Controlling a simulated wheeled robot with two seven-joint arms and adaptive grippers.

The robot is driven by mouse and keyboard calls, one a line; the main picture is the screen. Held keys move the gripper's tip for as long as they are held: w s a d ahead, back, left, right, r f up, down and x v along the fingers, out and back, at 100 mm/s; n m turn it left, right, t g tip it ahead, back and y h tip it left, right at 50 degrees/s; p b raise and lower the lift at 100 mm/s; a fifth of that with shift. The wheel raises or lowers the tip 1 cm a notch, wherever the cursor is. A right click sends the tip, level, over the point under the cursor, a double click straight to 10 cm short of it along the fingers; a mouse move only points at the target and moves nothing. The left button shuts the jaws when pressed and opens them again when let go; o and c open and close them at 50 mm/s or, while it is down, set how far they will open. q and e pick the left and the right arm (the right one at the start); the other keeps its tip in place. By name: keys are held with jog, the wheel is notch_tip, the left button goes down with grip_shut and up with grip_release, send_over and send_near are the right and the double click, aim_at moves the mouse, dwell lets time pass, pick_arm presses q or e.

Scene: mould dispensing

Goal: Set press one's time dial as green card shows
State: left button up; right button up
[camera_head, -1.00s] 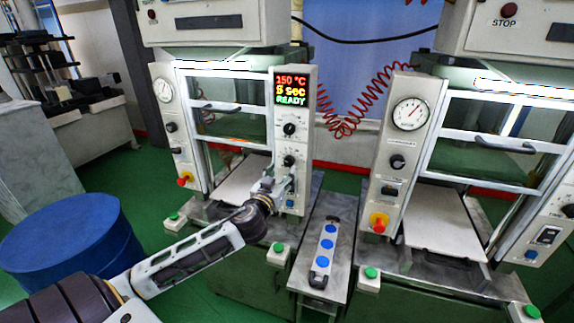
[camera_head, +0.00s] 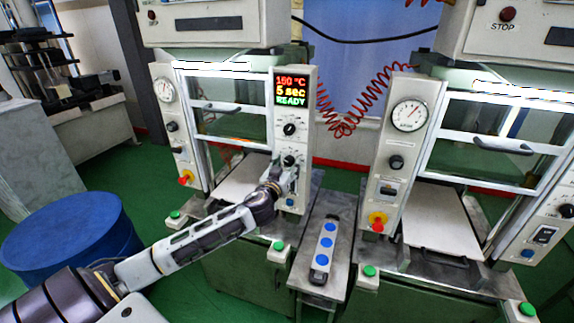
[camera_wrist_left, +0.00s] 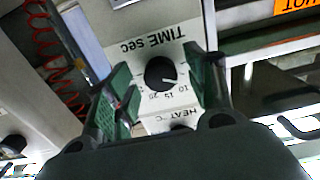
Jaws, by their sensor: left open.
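Press one's time dial (camera_wrist_left: 160,73) is a black round knob on a white panel. It shows upside down in the left wrist view, with "TIME sec" beside it and a scale including 10, 15 and 20. In the head view it is the lower knob (camera_head: 289,160). Press one's display (camera_head: 291,90) reads 150 °C, 5 sec, READY. My left gripper (camera_head: 284,176) is at the panel, just below the knob in the head view. In the left wrist view its green-padded fingers (camera_wrist_left: 160,88) are open on either side of the dial, apart from it. No green card is visible.
The upper knob (camera_head: 289,129) sits above the time dial. A control box with blue buttons (camera_head: 326,241) stands on the metal stand right of press one. The second press (camera_head: 406,150) is further right. A blue drum (camera_head: 70,240) stands at the left.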

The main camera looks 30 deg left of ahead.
pick_arm(q)
jog(key=shift+w, duration=0.1)
jog(key=shift+c, duration=0.4)
jog(key=c, duration=1)
jog(key=shift+o, duration=0.2)
jog(key=shift+m, duration=0.5)
jog(key=shift+a+m, duration=0.1)
jog(key=shift+m, duration=1.5)
jog(key=m+p, duration=0.1)
jog(key=m, duration=0.3)
jog(key=m+p, duration=0.2)
jog(key=m, duration=0.3)
jog(key=shift+r, duration=0.1)
jog(key=m+p, duration=0.1)
jog(key=m, duration=0.3)
jog(key=shift+m, duration=0.4)
